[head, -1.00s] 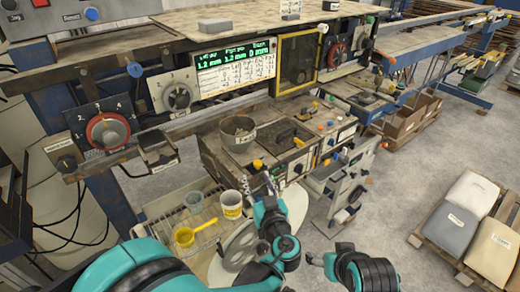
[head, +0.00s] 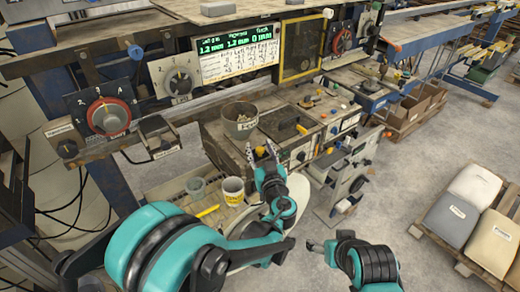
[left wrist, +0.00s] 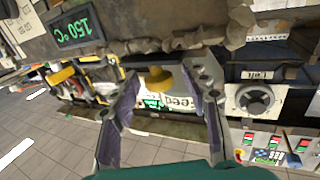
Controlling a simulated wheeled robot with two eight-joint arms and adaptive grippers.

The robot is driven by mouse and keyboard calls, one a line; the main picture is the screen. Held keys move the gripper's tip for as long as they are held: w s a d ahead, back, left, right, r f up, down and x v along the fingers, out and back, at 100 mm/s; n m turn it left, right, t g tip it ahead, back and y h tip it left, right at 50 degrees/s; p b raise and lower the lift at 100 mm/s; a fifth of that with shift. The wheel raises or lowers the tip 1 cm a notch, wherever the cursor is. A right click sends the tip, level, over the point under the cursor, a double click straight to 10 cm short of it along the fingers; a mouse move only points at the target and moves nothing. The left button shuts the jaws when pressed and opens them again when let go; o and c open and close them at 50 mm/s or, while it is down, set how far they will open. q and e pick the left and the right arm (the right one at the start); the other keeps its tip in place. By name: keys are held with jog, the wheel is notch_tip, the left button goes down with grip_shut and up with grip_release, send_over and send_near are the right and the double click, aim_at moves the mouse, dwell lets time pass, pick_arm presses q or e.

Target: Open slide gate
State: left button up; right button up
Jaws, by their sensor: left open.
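My left gripper (head: 263,153) is open and empty, with its fingers pointing up toward the front of the workbench. A yellow knob (head: 301,129) sits on a dark plate on the bench top, to the right of the fingertips. In the left wrist view my left gripper (left wrist: 168,74) has its fingers spread, and a yellow part (left wrist: 160,77) shows between them, apart from both fingers. I cannot tell for sure which part is the slide gate. My right gripper (head: 316,247) shows small at the lower middle, and its jaw state is unclear.
A grey pot (head: 240,122) stands on the bench close to the left fingertips. A white-and-yellow cup (head: 233,189) stands on the rack below. A yellow-framed window (head: 302,46) and dial panels line the machine. The floor at right is clear up to a pallet of bags (head: 466,215).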

pick_arm(q)
grip_shut()
jog(key=s+d, duration=0.1)
jog(key=s, duration=0.1)
jog(key=s+d, duration=0.1)
jog(key=s, duration=0.1)
jog(key=shift+d, duration=0.4)
grip_release()
notch_tip(320, 180, up, 10)
dwell(0.4)
